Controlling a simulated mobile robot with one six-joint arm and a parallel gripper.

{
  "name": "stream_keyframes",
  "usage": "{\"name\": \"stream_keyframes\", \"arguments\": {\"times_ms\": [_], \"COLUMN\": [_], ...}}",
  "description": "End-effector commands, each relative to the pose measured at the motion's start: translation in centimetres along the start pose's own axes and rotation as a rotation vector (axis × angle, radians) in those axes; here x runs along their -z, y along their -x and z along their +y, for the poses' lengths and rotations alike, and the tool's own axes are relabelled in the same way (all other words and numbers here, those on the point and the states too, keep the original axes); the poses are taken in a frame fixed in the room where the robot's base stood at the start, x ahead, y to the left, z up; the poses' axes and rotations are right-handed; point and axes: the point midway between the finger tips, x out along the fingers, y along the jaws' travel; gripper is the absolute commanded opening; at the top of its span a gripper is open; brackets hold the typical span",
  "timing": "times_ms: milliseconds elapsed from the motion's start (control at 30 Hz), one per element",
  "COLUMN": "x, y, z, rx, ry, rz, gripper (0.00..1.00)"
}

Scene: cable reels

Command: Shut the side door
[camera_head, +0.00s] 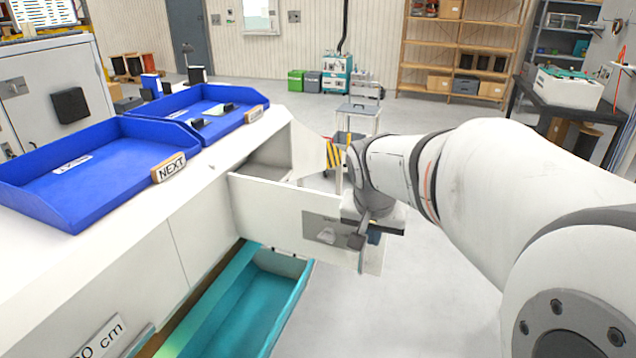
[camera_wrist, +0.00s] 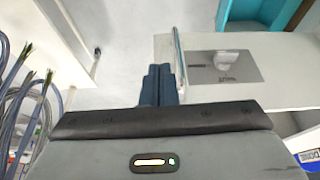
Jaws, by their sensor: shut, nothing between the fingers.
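The side door (camera_head: 270,205) is a white panel standing open, out from the white cabinet (camera_head: 190,225). A grey plate with a recessed grip (camera_head: 326,231) is near its free end. In the wrist view the door (camera_wrist: 280,62) fills the right side, with the grey plate (camera_wrist: 225,66) facing me. My gripper (camera_head: 357,241) is shut and empty by the door's free end. In the wrist view the fingertips (camera_wrist: 160,72) lie just left of the door's free edge (camera_wrist: 179,60). I cannot tell whether they touch it.
A teal open drawer or bin (camera_head: 250,318) lies below the door. Blue trays (camera_head: 75,185) stand on the cabinet top. A small cart (camera_head: 362,108) stands behind the door. Cables (camera_wrist: 30,105) hang at the wrist view's left. The floor (camera_head: 430,310) right of the door is clear.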

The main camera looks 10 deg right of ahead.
Motion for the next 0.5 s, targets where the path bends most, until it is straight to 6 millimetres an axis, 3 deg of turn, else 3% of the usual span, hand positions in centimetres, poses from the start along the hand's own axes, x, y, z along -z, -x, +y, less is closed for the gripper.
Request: {"name": "stream_keyframes", "arguments": {"times_ms": [33, 167, 500], "x": [1.0, 1.4, 1.3], "y": [0.2, -1.1, -8.0], "z": [0.1, 0.2, 0.4], "rx": [-0.008, -0.013, -0.013], "ry": [-0.025, -0.045, -0.042], "rz": [0.005, 0.009, 0.006], "gripper": [0.0, 0.0, 0.0]}}
